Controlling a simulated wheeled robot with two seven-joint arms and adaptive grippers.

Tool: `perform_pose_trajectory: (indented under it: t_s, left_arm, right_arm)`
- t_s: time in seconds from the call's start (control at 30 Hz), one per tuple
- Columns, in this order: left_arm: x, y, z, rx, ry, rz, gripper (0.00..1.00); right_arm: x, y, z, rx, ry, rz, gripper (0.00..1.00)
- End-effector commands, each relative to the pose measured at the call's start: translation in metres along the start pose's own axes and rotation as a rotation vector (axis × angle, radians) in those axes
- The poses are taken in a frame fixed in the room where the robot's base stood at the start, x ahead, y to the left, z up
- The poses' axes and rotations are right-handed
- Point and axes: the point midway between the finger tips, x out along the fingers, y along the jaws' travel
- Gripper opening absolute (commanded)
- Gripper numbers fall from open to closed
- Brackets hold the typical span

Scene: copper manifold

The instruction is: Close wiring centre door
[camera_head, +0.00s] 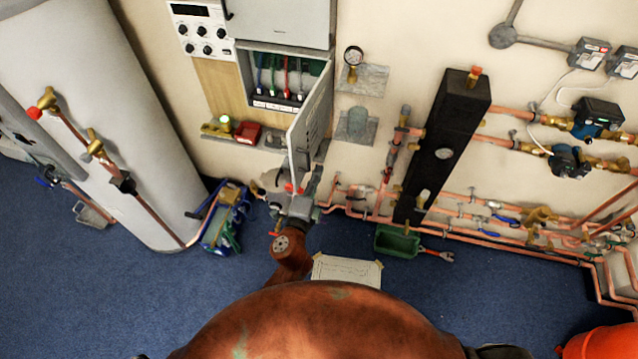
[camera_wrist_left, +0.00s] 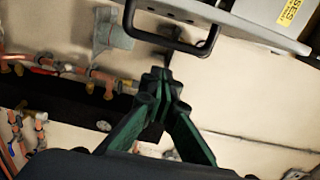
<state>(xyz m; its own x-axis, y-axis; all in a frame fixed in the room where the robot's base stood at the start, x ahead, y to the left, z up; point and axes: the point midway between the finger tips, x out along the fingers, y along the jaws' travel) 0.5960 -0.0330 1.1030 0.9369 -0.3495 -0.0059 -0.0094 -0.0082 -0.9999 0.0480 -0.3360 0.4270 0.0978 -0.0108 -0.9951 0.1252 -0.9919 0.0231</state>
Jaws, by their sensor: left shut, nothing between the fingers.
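The wiring centre (camera_head: 287,80) is an open grey box on the wall in the head view, with coloured wires inside. Its grey door (camera_head: 313,115) stands swung out from the right side of the box. My left gripper (camera_head: 293,187) is near the door's lower end, and the overlap there hides whether they touch. In the left wrist view its dark green fingers (camera_wrist_left: 161,75) are together and empty. A black handle (camera_wrist_left: 172,45) on a grey panel (camera_wrist_left: 235,22) lies just beyond the fingertips. My right gripper is not in view.
A control panel (camera_head: 203,33) is left of the box. A red block (camera_head: 248,132) lies below it. Copper pipes run low along the wall; blue carpet is at left.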

Motion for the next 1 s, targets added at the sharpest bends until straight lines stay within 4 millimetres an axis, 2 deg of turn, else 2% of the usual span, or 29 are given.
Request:
perform_pose_trajectory:
  t_s: [0.2, 0.77, 1.0]
  left_arm:
    - [0.004, -0.001, 0.018, 0.000, 0.003, 0.000, 0.00]
    - [0.004, 0.000, 0.024, 0.002, 0.011, 0.000, 0.00]
    - [0.003, -0.001, 0.044, 0.006, 0.063, 0.000, 0.00]
  right_arm:
    - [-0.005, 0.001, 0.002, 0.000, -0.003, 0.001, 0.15]
    - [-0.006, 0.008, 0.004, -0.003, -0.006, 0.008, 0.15]
    - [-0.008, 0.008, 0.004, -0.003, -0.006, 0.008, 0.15]
